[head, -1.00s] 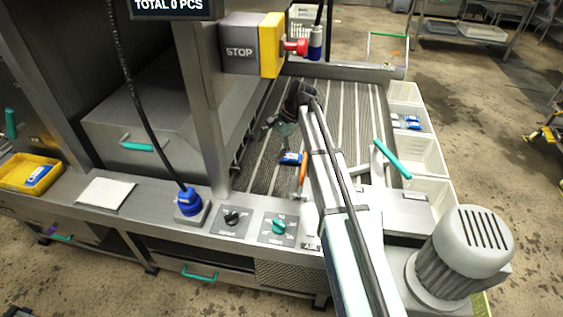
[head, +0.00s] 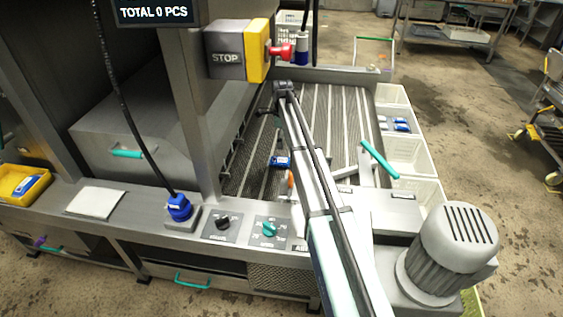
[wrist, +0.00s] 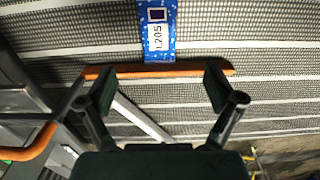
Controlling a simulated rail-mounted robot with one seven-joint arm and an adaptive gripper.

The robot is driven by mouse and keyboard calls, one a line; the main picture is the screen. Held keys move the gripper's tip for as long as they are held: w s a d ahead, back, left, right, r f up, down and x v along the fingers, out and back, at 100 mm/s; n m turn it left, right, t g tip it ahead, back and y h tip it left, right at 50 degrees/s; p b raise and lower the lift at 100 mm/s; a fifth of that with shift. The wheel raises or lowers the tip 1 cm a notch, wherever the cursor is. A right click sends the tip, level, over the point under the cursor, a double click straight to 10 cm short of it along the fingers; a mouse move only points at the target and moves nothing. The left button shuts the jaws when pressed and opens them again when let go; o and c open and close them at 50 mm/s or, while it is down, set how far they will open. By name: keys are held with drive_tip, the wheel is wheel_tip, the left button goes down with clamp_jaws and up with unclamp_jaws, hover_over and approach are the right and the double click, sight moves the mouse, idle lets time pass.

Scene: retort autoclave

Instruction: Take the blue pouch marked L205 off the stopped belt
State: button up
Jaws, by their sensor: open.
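The blue pouch marked L205 (head: 281,161) lies on the ribbed belt (head: 318,110), near its front end. In the wrist view the pouch (wrist: 158,32) is at the top centre, with its white label reading L205. My gripper (wrist: 160,88) is open, its two dark fingers spread wide with nothing between them. The pouch appears beyond the fingertips, apart from them. An orange bar (wrist: 160,70) runs across the wrist view between the fingertips and the pouch. In the head view my arm hides most of the gripper.
White bins (head: 405,152) line the belt's right side; one holds blue pouches (head: 396,124). A teal-handled lever (head: 380,160) and a motor (head: 455,245) stand at the front right. A STOP box (head: 240,52) overhangs the belt's left side. A yellow tray (head: 22,184) is far left.

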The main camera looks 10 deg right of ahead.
drive_tip(key=p, duration=0.1)
hover_over(282, 160)
drive_tip(key=f, duration=0.6)
drive_tip(key=shift+w, duration=0.2)
drive_tip(key=shift+s+f+p, duration=0.15)
drive_tip(key=shift+f+p, duration=0.8)
drive_tip(key=shift+f, duration=1.7)
drive_tip(key=c, duration=1.4)
drive_tip(key=shift+r, duration=0.1)
